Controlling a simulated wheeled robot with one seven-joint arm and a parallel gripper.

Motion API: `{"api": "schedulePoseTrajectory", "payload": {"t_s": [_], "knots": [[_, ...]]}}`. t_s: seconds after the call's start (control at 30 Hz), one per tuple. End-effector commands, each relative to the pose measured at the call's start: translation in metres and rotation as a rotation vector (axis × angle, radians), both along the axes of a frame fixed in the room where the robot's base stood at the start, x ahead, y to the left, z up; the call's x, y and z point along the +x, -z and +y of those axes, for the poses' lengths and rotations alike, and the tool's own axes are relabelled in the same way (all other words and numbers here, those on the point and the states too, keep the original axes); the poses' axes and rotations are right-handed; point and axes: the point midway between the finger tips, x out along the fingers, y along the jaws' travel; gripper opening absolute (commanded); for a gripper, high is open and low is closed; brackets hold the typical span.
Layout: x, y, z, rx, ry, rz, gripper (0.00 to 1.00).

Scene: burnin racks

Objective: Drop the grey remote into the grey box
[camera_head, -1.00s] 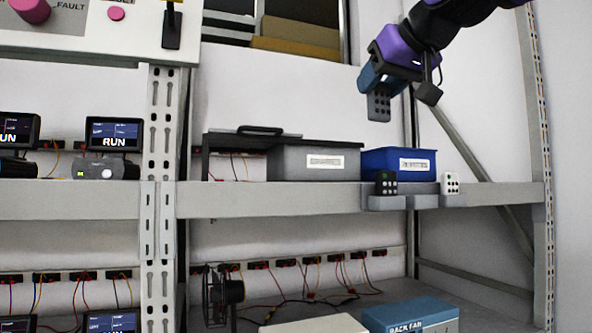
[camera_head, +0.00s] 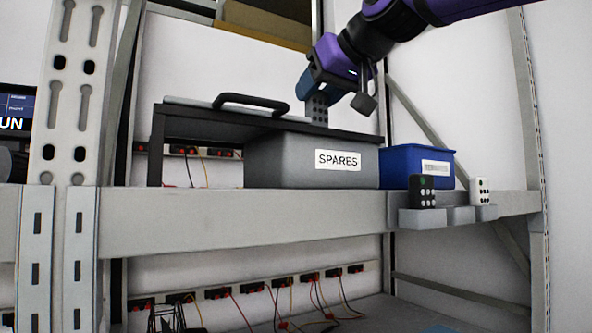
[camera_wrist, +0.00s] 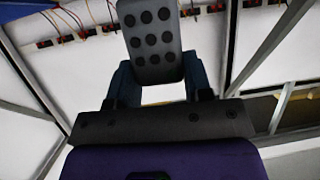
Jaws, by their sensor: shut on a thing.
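The grey remote (camera_head: 317,109) hangs upright, its dark buttons showing, from my gripper (camera_head: 318,92). In the wrist view the grey remote (camera_wrist: 153,40) sits between the two blue fingers of my gripper (camera_wrist: 157,82), which is shut on it. The grey box (camera_head: 275,163) has a white SPARES label and stands on the shelf. The remote shows just above the box's dark far rim; I cannot tell whether it is over the opening or behind it. The inside of the box is hidden.
A grey lid with a black handle (camera_head: 250,103) lies on a dark stand (camera_head: 157,150) left of the box. A blue box (camera_head: 398,168) stands to the right. A black remote (camera_head: 421,190) and a white remote (camera_head: 480,190) sit in holders at the shelf's front edge (camera_head: 290,215).

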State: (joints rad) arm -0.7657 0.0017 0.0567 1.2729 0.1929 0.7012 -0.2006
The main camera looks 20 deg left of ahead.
Motion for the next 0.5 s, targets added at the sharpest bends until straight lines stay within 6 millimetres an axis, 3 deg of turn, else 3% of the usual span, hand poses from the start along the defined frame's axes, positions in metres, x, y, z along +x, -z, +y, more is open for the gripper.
{"api": "schedulePoseTrajectory", "payload": {"t_s": [0.3, 0.5], "knots": [[0.000, 0.034, 0.000, -0.001, 0.000, 0.001, 0.23], [0.000, 0.044, 0.000, 0.001, 0.000, 0.001, 0.23]]}}
